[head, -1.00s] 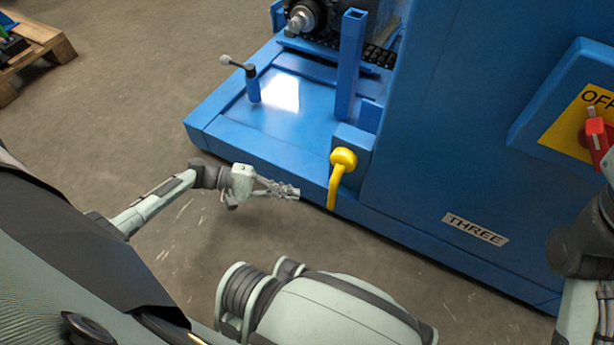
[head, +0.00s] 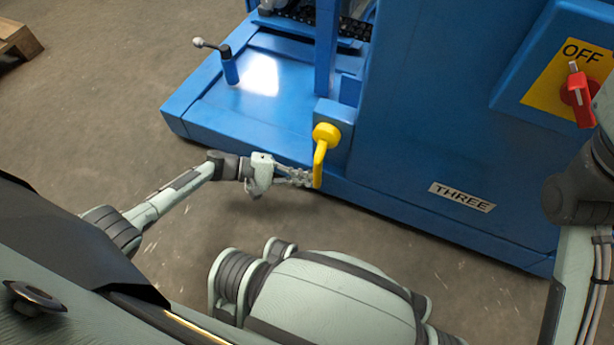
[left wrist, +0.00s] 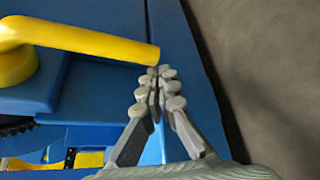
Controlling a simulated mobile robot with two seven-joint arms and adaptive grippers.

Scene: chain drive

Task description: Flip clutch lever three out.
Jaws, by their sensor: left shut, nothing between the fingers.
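The yellow clutch lever (head: 319,163) hangs down from its round hub on the front of the blue machine, above and left of the plate marked THREE (head: 461,197). My left gripper (head: 306,178) is shut and empty, with its fingertips close beside the lever's lower end on the left. In the left wrist view the lever (left wrist: 90,39) runs across the top left, and its free end is just beyond the shut fingertips (left wrist: 160,75). I cannot tell whether they touch. My right arm shows at the right edge, but its gripper is out of view.
A red switch (head: 580,92) on a yellow plate reading OFF is at the right. A wooden pallet (head: 18,42) lies far left. The grey floor in front is clear.

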